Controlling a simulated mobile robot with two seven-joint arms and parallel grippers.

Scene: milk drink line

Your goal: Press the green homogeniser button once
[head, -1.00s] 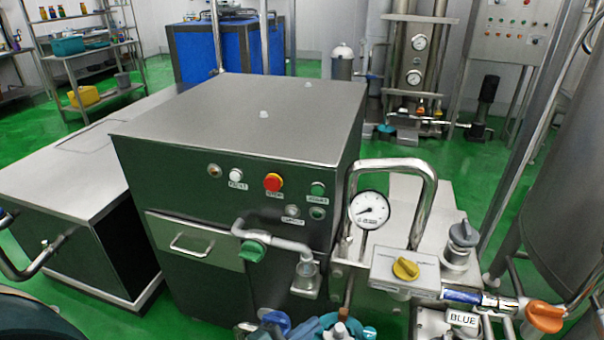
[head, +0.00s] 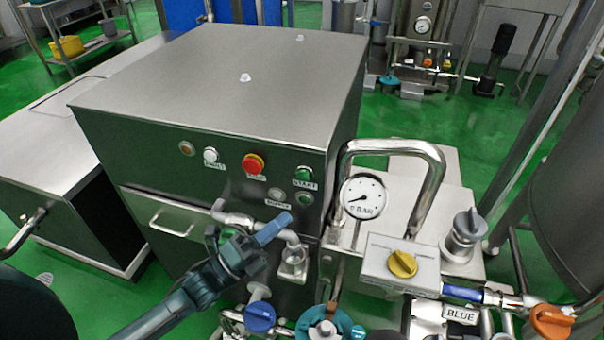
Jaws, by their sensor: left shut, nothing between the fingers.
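The green homogeniser button (head: 304,173) sits on the upper right of the steel machine's front panel, above a label reading START. My left gripper (head: 275,228) comes in from the lower left, in front of the panel. Its fingers are shut and empty, pointing up and to the right, below the green button and apart from it in the picture. My right gripper is not in view.
A pressure gauge (head: 362,197) and a bent steel pipe (head: 432,165) stand right of the panel. A box with a yellow knob (head: 402,264), a blue-handled valve (head: 260,317) and an orange knob (head: 552,321) lie lower. Green floor is free beyond the machine.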

